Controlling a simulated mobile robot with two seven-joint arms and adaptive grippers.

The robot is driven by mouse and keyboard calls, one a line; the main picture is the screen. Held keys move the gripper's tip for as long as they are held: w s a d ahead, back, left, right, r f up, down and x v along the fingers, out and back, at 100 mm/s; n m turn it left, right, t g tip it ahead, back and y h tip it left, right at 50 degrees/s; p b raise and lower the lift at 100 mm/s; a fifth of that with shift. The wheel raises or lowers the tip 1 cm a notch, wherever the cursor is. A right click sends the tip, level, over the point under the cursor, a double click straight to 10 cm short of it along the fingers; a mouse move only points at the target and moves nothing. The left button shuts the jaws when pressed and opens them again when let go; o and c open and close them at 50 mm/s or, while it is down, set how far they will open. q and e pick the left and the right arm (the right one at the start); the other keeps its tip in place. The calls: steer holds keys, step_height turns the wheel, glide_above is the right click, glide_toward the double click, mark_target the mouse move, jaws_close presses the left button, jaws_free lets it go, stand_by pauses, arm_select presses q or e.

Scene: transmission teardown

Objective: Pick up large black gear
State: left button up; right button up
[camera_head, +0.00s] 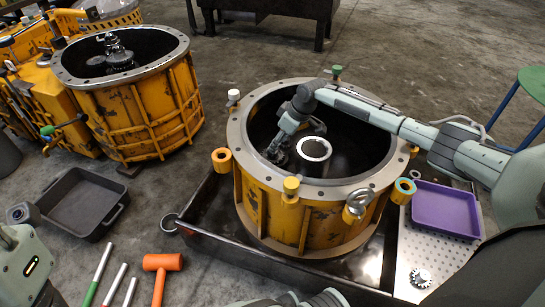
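My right arm comes in from the right and reaches over the rim of the middle yellow housing (268,203). My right gripper (278,153) points down inside it, just left of a pale metal ring (314,148) on an upright shaft. The fingertips are dark against the dark interior, so I cannot tell whether they are open, shut or touching anything. I cannot clearly make out a large black gear there. A dark toothed gear (120,58) on a shaft shows inside the left yellow housing (150,103). My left gripper is not in view.
The middle housing stands in a dark tray (245,252); bolts and coloured plugs line its rim. A black bin (84,203), an orange mallet (161,268) and several tools lie left. A purple tray (446,208) and a small gear (420,278) are right.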

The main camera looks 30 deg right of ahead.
mark_target(278, 157)
steer(key=b+x, duration=0.1)
steer(key=x, duration=0.3)
jaws_close()
stand_by(0.4)
steer(key=shift+r, duration=0.15)
